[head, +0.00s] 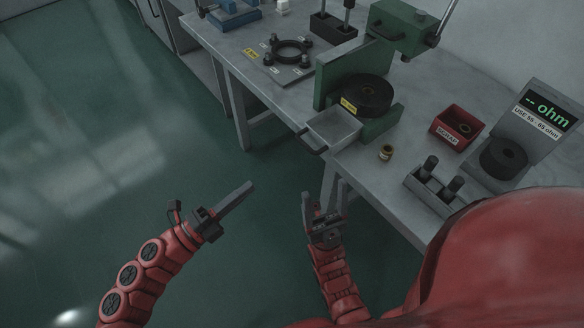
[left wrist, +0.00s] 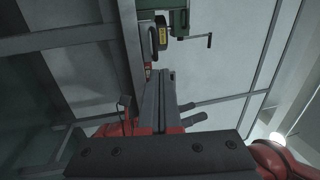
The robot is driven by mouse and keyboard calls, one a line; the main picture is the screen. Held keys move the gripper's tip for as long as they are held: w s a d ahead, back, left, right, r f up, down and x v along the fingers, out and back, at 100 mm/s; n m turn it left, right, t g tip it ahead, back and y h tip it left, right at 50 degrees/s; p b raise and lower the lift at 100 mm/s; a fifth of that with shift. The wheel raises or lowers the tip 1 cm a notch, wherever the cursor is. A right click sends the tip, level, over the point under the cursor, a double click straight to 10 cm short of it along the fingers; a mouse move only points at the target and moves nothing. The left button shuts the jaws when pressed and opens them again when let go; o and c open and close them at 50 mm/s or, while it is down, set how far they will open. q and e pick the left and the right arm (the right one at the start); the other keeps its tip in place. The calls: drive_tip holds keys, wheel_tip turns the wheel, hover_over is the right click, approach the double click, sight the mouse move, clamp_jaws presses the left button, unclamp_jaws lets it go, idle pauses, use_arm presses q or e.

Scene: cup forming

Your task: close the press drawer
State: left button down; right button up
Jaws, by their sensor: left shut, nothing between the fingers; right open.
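The green press (head: 385,108) stands on the grey workbench. Its drawer (head: 334,128), a pale open tray with a dark handle (head: 311,143) at its front, sticks out past the bench's front edge. The drawer looks empty. My left gripper (head: 248,187) is shut and empty, in the air over the floor, to the left of and below the drawer in the head view. Its shut fingers also show in the left wrist view (left wrist: 163,84), with part of the green press (left wrist: 179,18) beyond. My right gripper (head: 323,200) is open and empty, in front of the bench below the drawer.
A small brass-coloured part (head: 386,152) lies on the bench right of the drawer. A red bin (head: 457,127), a block with two dark posts (head: 436,180) and an ohm meter (head: 530,130) stand further right. A ring fixture (head: 289,52) is left of the press. The floor ahead of the bench is clear.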

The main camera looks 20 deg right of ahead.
use_arm(q)
approach(327, 137)
wheel_tip(327, 137, up, 3)
drive_tip(key=shift+a+r, duration=0.1)
drive_tip(key=shift+a, duration=0.3)
drive_tip(key=x, duration=0.3)
drive_tip(key=f+b+x, duration=0.1)
drive_tip(key=x, duration=0.3)
drive_tip(key=f+b+x, duration=0.1)
drive_tip(key=x, duration=0.2)
drive_tip(key=shift+d+r, duration=0.1)
drive_tip(key=shift+d, duration=0.3)
drive_tip(key=shift+r, duration=0.1)
drive_tip(key=shift+r, duration=0.1)
